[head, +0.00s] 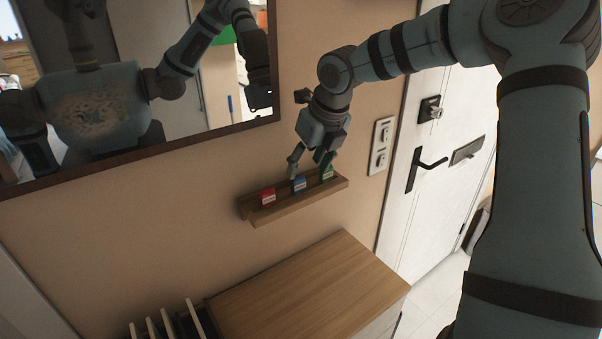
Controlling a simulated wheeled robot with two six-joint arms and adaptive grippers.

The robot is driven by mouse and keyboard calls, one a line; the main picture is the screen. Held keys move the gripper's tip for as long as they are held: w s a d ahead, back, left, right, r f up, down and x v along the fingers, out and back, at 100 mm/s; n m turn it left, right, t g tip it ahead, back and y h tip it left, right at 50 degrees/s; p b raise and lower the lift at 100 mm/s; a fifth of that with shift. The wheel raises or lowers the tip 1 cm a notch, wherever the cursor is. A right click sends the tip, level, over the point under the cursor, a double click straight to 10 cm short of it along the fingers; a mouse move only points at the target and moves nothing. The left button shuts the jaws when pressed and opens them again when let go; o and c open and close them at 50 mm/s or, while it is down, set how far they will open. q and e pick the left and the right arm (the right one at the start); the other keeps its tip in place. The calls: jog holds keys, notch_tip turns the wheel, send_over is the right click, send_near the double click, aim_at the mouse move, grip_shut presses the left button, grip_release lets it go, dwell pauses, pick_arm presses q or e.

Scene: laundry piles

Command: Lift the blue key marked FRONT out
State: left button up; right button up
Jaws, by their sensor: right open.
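A blue key tag (299,185) with a pale label sits in the middle of a narrow wooden wall rack (275,214). Its lettering is too small to read. A red tag (267,197) is to its left and a green tag (327,173) to its right. My right gripper (308,165) points down just above the blue tag, open and empty. One finger is at the left of the blue tag's top, the other close to the green tag and partly covering it. I cannot tell whether a finger touches a tag. My left gripper is not directly in view.
A mirror (190,137) hangs above left and reflects my body. Light switches (381,145) and a white door (450,110) with a black handle (424,168) are to the right. A wooden cabinet top (310,295) below is bare.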

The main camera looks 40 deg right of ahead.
aim_at(299, 178)
jog(key=x, duration=0.5)
jog(key=w+x, duration=0.1)
jog(key=x, duration=0.1)
jog(key=shift+w+r+p, duration=0.1)
jog(key=shift+w+p, duration=0.1)
jog(key=shift+p, duration=0.15)
jog(key=shift+s+r, duration=0.15)
jog(key=shift+s, duration=0.35)
jog(key=c, duration=1.2)
pick_arm(q)
jog(key=shift+w+r+p, duration=0.3)
jog(key=shift+r+p, duration=0.05)
jog(key=shift+r, duration=0.2)
jog(key=shift+w+r+p, duration=0.3)
jog(key=shift+r, duration=0.2)
pick_arm(e)
jog(key=shift+r, duration=1.25)
